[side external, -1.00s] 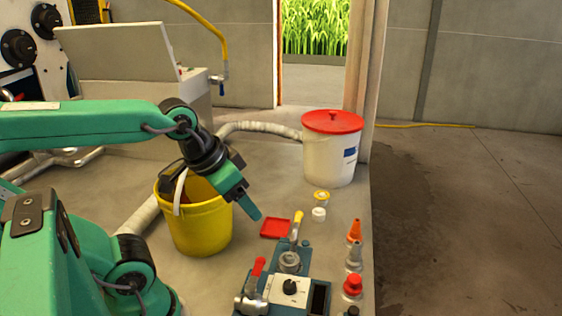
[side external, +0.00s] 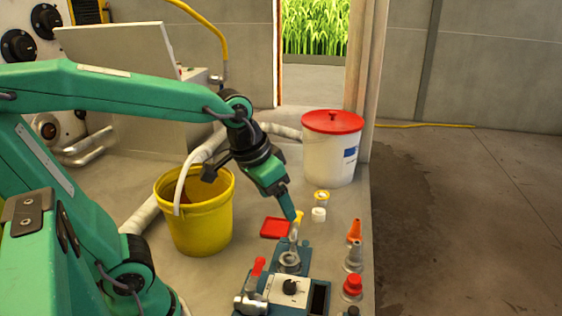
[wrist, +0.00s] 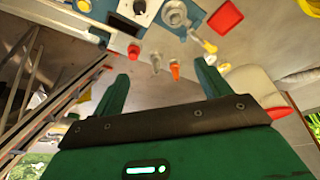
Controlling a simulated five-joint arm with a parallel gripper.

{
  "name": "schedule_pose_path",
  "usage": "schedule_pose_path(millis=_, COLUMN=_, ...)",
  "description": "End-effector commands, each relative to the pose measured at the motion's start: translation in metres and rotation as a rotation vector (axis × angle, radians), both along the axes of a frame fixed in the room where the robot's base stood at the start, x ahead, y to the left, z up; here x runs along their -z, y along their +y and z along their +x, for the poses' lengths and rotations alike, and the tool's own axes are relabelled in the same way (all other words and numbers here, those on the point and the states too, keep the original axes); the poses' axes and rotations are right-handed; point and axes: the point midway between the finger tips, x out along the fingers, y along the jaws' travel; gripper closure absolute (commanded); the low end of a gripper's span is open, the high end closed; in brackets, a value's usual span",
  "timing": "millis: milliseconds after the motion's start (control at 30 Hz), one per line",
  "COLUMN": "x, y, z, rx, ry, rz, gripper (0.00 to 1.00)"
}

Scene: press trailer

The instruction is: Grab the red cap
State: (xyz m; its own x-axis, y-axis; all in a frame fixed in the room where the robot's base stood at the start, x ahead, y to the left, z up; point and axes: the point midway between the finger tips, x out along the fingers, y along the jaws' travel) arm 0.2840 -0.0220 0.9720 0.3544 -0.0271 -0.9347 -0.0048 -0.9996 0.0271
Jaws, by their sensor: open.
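The red cap (side external: 352,281) sits on a short pale base at the front right of the bench, nearest the front in a row with a grey cone and an orange cone. In the wrist view the red cap (wrist: 134,50) lies beyond the left fingertip. My gripper (side external: 290,211) is above the bench, behind and left of the cap, near the yellow-handled lever. In the wrist view my gripper (wrist: 160,76) has its two green fingers spread apart with nothing between them. The cap is fully visible and apart from the fingers.
A blue fixture (side external: 258,281) with a dial and red handle stands left of the cap. The orange cone (side external: 355,230) and grey cone (side external: 354,255) stand behind it. A red tray (side external: 275,228), white cap (side external: 319,214) and yellow bucket (side external: 198,228) are farther back. The bench's right edge is close.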

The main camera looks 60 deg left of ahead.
Motion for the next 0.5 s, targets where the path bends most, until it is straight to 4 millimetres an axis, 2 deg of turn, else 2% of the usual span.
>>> schedule_pose_path(millis=267, x=0.02, y=-0.021, z=0.043, rx=0.006, ry=0.092, rz=-0.006, gripper=0.24)
schedule_pose_path(millis=500, x=0.046, y=-0.041, z=0.076, rx=0.006, ry=0.166, rz=-0.005, gripper=0.24)
